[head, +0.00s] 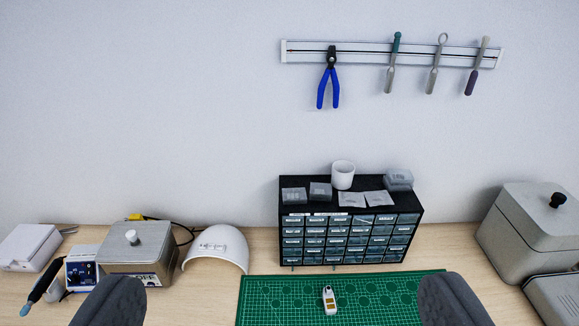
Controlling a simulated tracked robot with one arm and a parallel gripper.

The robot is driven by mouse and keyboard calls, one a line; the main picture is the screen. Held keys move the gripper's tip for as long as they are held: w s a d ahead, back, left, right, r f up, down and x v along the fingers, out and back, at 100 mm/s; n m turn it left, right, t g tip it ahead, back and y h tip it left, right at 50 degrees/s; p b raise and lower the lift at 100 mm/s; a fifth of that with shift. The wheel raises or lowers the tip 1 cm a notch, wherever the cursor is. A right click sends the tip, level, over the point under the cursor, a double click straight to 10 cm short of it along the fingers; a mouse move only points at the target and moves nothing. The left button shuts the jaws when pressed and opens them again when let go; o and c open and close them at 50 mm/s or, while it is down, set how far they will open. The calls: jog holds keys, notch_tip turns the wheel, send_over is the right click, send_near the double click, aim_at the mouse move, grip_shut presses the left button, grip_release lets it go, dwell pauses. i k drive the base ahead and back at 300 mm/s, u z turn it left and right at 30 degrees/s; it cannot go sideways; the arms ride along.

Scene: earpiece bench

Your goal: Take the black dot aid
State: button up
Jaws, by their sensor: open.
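A small pale, elongated piece (329,299) lies on the green cutting mat (258,285), near the bottom middle of the head view. It has darker marks on it, but it is too small to tell whether one is a black dot. No other aid can be made out. My gripper (283,300) is open, with one dark finger at the lower left and one at the lower right. Nothing is between the fingers close up. The piece appears between them, farther off on the bench.
A black drawer cabinet (287,222) stands behind the mat, with a white cup (343,174) and packets on top. A white curved shell (216,247) and grey boxed devices (136,260) stand left. A large grey lidded box (530,240) stands right. Tools hang on a wall rail (360,54).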

aim_at(328, 298)
jog(key=k, duration=1.25)
jog(key=z, duration=0.4)
jog(key=i, duration=1.85)
jog(key=u, duration=0.4)
